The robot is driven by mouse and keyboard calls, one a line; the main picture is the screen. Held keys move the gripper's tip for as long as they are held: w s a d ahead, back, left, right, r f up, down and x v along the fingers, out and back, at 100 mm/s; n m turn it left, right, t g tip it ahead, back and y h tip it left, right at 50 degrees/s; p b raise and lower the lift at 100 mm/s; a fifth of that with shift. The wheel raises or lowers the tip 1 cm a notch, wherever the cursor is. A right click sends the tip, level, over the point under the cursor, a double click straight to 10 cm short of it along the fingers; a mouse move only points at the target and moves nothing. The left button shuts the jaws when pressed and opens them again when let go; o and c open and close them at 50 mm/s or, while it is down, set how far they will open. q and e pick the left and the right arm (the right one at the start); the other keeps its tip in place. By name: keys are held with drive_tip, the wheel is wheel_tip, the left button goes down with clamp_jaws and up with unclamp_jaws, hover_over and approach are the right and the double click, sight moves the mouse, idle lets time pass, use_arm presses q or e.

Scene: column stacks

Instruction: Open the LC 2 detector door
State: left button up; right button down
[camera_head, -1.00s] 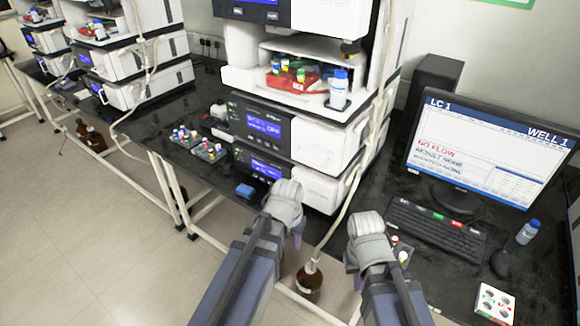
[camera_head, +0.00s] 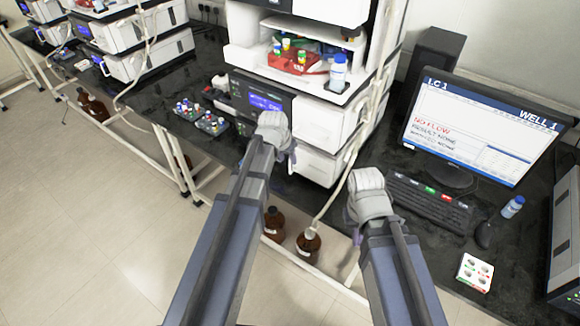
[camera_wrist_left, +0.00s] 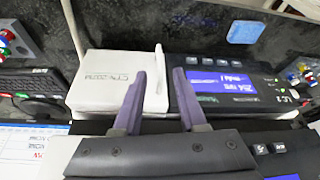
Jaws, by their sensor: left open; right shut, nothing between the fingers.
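The near instrument stack has a lower module with a white door (camera_head: 312,165). In the left wrist view, upside down, this module shows a dark panel (camera_wrist_left: 225,88) with a lit blue display that seems to read 254 nm. Beside it is a closed white door (camera_wrist_left: 105,78) with an upright white handle (camera_wrist_left: 160,82). My right gripper (camera_head: 358,234) is shut and empty, right of the stack.
A monitor (camera_head: 480,125) headed LC 1 stands on the right, with a keyboard (camera_head: 430,200) before it. Other stacks (camera_head: 150,67) stand at the far left. Brown bottles (camera_head: 308,242) stand below the bench. A blue box (camera_wrist_left: 245,32) lies on the bench.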

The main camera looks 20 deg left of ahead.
sight(290, 164)
use_arm(q)
drive_tip(key=b+x, duration=0.5)
drive_tip(key=x, duration=0.1)
drive_tip(key=shift+w+f, duration=0.1)
drive_tip(key=shift+f, duration=0.05)
drive_tip(key=shift+c, duration=0.3)
clamp_jaws()
idle(1.0)
